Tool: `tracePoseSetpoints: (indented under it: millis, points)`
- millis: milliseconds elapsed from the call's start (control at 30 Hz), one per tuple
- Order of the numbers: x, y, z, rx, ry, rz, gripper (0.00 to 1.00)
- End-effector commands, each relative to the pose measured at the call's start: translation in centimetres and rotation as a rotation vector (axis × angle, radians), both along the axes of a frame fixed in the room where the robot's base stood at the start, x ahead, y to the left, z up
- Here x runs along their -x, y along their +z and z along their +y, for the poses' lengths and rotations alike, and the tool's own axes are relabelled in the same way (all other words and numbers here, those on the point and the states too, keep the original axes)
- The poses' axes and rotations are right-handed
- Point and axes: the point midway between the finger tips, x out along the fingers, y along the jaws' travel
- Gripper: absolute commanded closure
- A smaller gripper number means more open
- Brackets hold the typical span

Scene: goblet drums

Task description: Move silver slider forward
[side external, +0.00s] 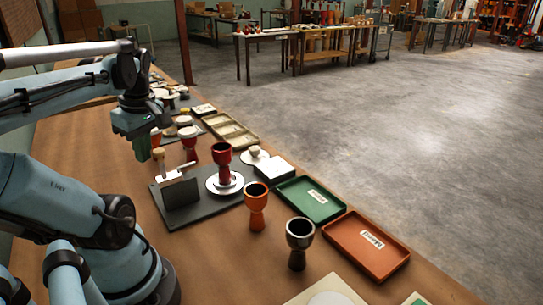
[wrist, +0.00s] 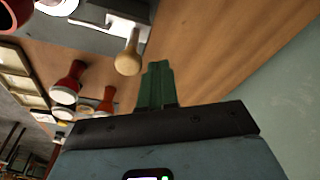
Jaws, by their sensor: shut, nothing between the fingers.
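The silver slider (side external: 175,174) is a pale metal bar on top of a dark upright block (side external: 181,193), which stands on a dark base plate (side external: 206,205). A pale wooden knob (side external: 159,154) rises at its left end. In the wrist view the knob (wrist: 128,62) hangs from the light metal part (wrist: 122,26) near the top. My gripper (side external: 142,152) is shut and empty, its green fingers pointing down just left of the knob. In the wrist view the fingers (wrist: 157,75) appear close beside the knob; I cannot tell whether they touch.
A red goblet (side external: 222,160) stands on a silver disc (side external: 224,187) on the base plate. An orange goblet (side external: 256,206) and a dark metallic one (side external: 298,244) stand to the right, near a green tray (side external: 309,211) and an orange tray (side external: 366,261).

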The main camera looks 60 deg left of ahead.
Motion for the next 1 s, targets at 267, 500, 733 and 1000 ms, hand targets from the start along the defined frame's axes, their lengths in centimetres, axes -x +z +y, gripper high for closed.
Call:
tracePoseSetpoints:
  millis: [267, 500, 733, 1000]
  points:
    - [0.0, -0.8, 0.0, 0.0, 0.0, 0.0, 1.0]
    - [0.0, -1.4, 0.0, 0.0, 0.0, 0.0, 1.0]
    - [0.0, -1.7, 0.0, 0.0, 0.0, 0.0, 1.0]
    - [0.0, -1.7, 0.0, 0.0, 0.0, 0.0, 1.0]
